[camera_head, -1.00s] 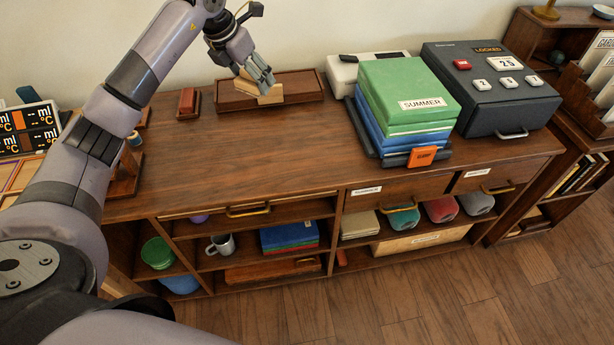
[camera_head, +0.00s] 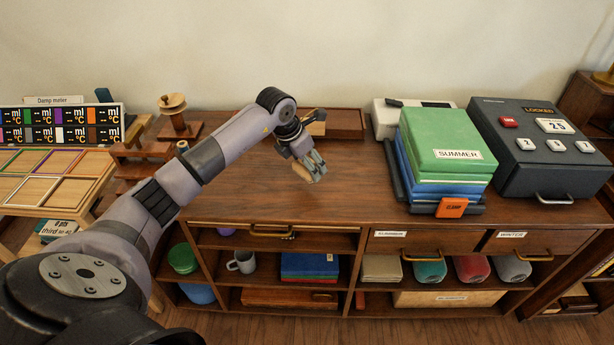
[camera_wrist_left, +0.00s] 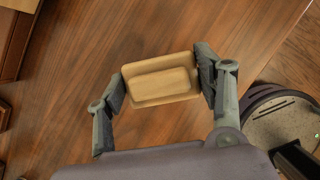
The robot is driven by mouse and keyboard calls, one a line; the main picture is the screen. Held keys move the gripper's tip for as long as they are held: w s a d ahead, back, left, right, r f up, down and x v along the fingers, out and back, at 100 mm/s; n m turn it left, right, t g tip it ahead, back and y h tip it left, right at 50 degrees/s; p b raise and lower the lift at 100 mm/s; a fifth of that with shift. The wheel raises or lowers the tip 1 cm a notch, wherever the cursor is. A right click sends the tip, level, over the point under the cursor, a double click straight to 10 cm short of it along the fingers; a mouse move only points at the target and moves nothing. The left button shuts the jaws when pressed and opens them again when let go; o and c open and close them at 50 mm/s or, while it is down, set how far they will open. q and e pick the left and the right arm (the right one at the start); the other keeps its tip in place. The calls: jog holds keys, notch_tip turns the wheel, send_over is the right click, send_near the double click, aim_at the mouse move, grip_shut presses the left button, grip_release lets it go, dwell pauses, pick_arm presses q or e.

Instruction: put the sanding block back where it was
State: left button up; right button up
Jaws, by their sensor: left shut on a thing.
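My left gripper (camera_head: 308,176) is shut on a pale wooden block (camera_head: 302,172), which I take to be the sanding block. In the left wrist view, the block (camera_wrist_left: 160,84) is rectangular with a raised, rounded middle part, and the two fingers grip its short ends. It is held above the brown cabinet top (camera_head: 350,190), in front of a long dark wooden tray (camera_head: 345,124). Another pale wooden piece (camera_head: 316,124) is in the tray's left part, partly hidden by my arm. My right gripper is not in view.
A green and blue stack labelled SUMMER (camera_head: 445,150) and a dark locked box (camera_head: 540,150) stand on the right. A white device (camera_head: 385,118) is behind the stack. A wooden spool stand (camera_head: 175,115) is at the left. The cabinet top's front middle is clear.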

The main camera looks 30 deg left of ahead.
aim_at(307, 187)
pick_arm(q)
jog(key=shift+f, duration=0.6)
notch_tip(307, 187, down, 4)
jog(key=shift+r, duration=0.1)
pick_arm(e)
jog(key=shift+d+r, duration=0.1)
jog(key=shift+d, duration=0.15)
pick_arm(q)
jog(key=shift+f, duration=0.2)
jog(key=o, duration=1.1)
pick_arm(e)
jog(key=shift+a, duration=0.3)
